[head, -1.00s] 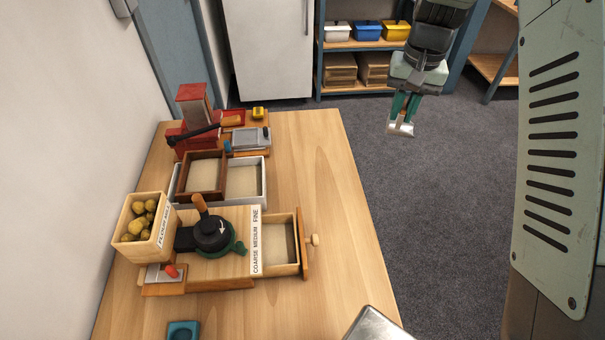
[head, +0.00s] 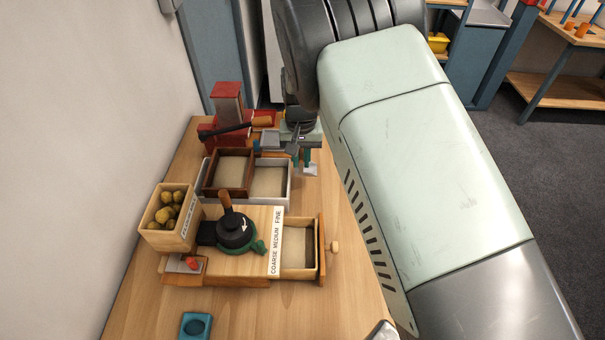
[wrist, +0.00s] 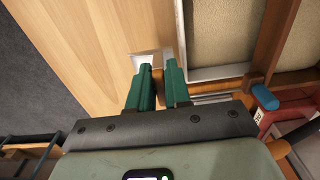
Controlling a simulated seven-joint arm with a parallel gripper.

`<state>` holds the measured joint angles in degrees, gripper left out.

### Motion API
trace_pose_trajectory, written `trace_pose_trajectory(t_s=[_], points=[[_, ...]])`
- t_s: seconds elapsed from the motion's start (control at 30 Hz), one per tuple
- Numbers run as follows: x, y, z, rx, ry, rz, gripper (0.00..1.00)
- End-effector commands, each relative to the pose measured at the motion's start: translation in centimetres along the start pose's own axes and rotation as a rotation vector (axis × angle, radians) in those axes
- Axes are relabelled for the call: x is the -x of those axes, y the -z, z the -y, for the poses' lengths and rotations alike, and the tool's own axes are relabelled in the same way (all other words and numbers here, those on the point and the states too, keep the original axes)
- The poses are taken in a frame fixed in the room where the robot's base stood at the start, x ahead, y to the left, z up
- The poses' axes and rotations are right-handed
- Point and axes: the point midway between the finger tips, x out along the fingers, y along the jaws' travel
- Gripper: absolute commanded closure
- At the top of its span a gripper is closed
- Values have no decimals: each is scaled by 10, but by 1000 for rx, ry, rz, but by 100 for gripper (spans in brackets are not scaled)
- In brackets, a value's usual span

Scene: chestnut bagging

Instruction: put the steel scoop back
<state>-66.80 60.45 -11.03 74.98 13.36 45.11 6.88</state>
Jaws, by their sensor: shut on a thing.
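My gripper (head: 304,156) is shut on the steel scoop (head: 310,170) and holds it just right of the white-rimmed tray in the head view. In the wrist view the green fingers (wrist: 158,88) point to the table, with the scoop's pale metal (wrist: 145,59) at their tips. A tan part shows between and beside the fingers. Whether the scoop touches the table I cannot tell. The white tray (wrist: 217,73) lies close to the right of the fingers in the wrist view.
A brown wooden frame (head: 208,182) sits left within the white tray. A wooden mill (head: 240,212) with an open drawer (head: 319,248) and a box of chestnuts (head: 196,225) stand nearer. A red device (head: 228,108) is at the back. Bare table (head: 345,290) lies right of the drawer.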

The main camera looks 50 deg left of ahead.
Motion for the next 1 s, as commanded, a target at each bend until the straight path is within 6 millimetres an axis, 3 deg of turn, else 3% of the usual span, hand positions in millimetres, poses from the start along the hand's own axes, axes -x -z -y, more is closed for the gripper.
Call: trace_pose_trajectory(t_s=[0.43,0.83,0.87,0.9,1.0], points=[[-49,0,-1,0,-1,0,100],[-56,0,-1,-1,0,-2,100],[-55,0,0,-1,0,-2,78],[-55,0,0,-1,0,-2,72],[-55,0,-1,-1,0,-2,72]])
